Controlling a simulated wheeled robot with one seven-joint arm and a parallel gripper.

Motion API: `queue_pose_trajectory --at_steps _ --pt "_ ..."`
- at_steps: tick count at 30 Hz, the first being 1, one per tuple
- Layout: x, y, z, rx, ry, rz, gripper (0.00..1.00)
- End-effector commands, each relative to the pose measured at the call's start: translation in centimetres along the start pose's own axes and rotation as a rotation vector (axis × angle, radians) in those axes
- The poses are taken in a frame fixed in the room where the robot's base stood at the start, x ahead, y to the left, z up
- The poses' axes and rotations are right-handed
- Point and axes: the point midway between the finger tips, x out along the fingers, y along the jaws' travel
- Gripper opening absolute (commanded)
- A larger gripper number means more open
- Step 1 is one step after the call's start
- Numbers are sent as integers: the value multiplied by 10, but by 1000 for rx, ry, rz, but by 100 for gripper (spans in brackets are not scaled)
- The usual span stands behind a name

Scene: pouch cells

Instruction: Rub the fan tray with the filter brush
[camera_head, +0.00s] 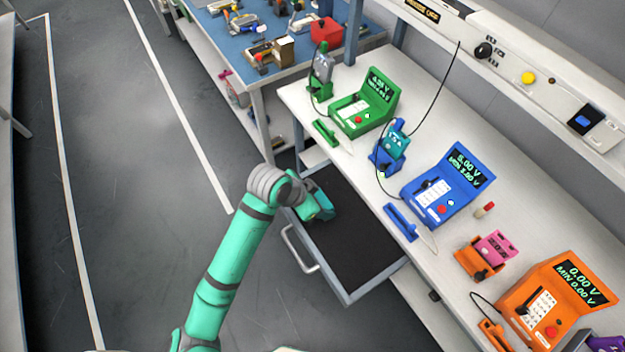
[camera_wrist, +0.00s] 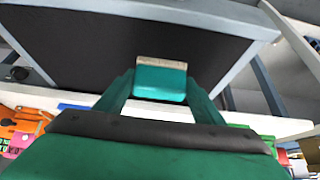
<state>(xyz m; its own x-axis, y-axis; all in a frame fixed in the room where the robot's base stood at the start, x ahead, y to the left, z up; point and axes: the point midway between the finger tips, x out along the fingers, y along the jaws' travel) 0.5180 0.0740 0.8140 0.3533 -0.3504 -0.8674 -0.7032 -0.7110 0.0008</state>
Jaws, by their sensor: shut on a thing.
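The filter brush, a teal block (camera_wrist: 160,83) with a pale tan strip along its far edge, is in the wrist view between my two green fingers. My gripper (camera_wrist: 158,92) is shut on it; it also shows in the head view (camera_head: 322,210). There the brush cannot be told apart from my gripper. A pulled-out drawer-like tray (camera_head: 347,298) with a grey rim and flat black floor seems to be the fan tray. My gripper is over its far left part. The black floor (camera_wrist: 90,45) fills much of the wrist view. Whether the brush touches it I cannot tell.
A metal handle (camera_head: 299,249) is on the tray's front. The white bench (camera_head: 330,165) above carries a green meter (camera_head: 366,107), a blue meter (camera_head: 446,190) and an orange meter (camera_head: 553,303). A blue-topped table (camera_head: 232,50) stands behind. The floor at left is clear.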

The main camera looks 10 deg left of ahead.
Motion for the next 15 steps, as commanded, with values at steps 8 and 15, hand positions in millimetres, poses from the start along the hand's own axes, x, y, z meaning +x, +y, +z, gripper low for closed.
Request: queue_pose_trajectory --at_steps 8,15 --pt "-18 -5 -11 14 1 2 41" --pt "-36 -4 -22 14 0 5 41"
